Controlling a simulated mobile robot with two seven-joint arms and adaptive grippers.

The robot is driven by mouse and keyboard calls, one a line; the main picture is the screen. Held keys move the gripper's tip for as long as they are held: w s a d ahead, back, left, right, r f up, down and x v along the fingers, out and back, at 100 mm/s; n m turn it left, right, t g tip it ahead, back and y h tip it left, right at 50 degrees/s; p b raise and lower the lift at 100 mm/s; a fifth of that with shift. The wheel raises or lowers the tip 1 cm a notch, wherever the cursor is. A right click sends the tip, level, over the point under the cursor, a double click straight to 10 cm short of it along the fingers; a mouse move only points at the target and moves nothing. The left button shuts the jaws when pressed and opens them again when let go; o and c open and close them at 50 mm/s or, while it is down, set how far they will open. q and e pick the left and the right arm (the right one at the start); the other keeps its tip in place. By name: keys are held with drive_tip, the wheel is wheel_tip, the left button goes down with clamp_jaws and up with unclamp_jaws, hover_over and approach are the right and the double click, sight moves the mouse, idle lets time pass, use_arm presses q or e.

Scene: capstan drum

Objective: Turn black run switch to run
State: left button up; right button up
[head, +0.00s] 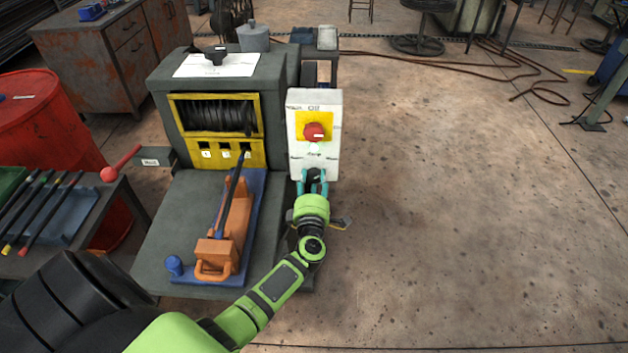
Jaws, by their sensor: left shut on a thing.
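The white control box (332,160) stands on the right side of the machine. A red knob (314,132) sits on a yellow plate on its front. Small labels, too small to read, are below it. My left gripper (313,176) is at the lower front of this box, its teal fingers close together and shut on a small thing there. This seems to be the black run switch, but the fingers hide it, so its setting cannot be told. My right gripper is not in view.
The floor (460,200) to the right is clear.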

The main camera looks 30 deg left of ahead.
use_arm(q)
drive_tip(key=shift+s+a+f, duration=0.15)
drive_tip(key=shift+a, duration=0.05)
drive_tip(key=o, duration=1.2)
drive_tip(key=shift+c, duration=0.2)
drive_tip(key=shift+s+d, duration=0.1)
drive_tip(key=shift+d, duration=0.1)
drive_tip(key=v, duration=1.1)
drive_tip(key=shift+s, duration=0.3)
drive_tip(key=shift+d, duration=0.1)
